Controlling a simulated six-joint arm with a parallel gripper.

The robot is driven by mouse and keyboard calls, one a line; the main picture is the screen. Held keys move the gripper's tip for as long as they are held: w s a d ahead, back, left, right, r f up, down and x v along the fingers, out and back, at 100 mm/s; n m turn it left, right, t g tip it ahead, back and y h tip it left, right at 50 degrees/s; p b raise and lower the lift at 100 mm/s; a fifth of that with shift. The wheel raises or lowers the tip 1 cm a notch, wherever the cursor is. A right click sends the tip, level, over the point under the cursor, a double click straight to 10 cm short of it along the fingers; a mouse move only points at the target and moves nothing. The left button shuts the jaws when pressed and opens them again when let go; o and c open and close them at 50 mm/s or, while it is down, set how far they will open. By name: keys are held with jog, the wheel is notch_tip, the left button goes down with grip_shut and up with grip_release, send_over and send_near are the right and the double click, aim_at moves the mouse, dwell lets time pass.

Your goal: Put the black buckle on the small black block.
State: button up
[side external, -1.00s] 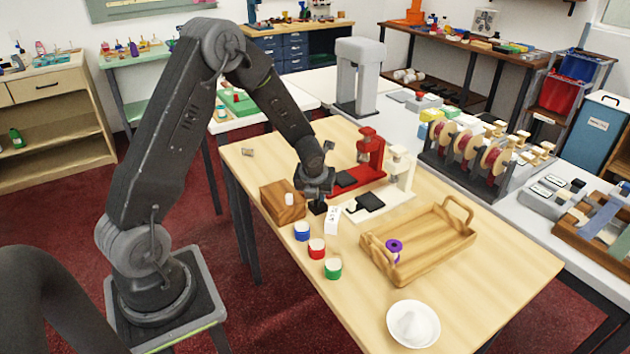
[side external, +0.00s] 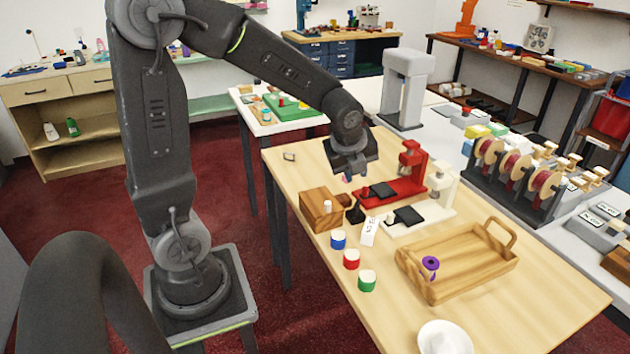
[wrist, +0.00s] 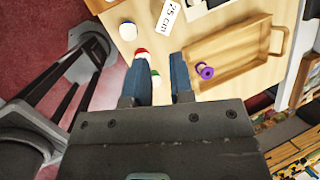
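The small black block (side external: 355,213) stands on the table at the right side of the wooden block. A small dark shape (side external: 346,200) shows at its upper left; I cannot tell whether this is the black buckle, and I make out no buckle clearly elsewhere. My gripper (side external: 347,178) is above and a little behind the black block, clear of it. The black block does not show in the wrist view.
Blue, red and green pots (side external: 351,259) stand in front. A wooden tray (side external: 480,262) holds a purple spool (side external: 430,264).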

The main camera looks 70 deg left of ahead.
jog(key=s+d+r+n+t+h, duration=0.1)
jog(key=s+d+r+n, duration=0.3)
jog(key=s+d+n, duration=0.2)
jog(key=s+d+r+n+h, duration=0.1)
jog(key=s+d+r+n, duration=0.3)
jog(key=s+n, duration=0.6)
jog(key=shift+d+r+n+t+h, duration=0.35)
jog(key=shift+d+n, duration=0.6)
jog(key=shift+n, duration=1.05)
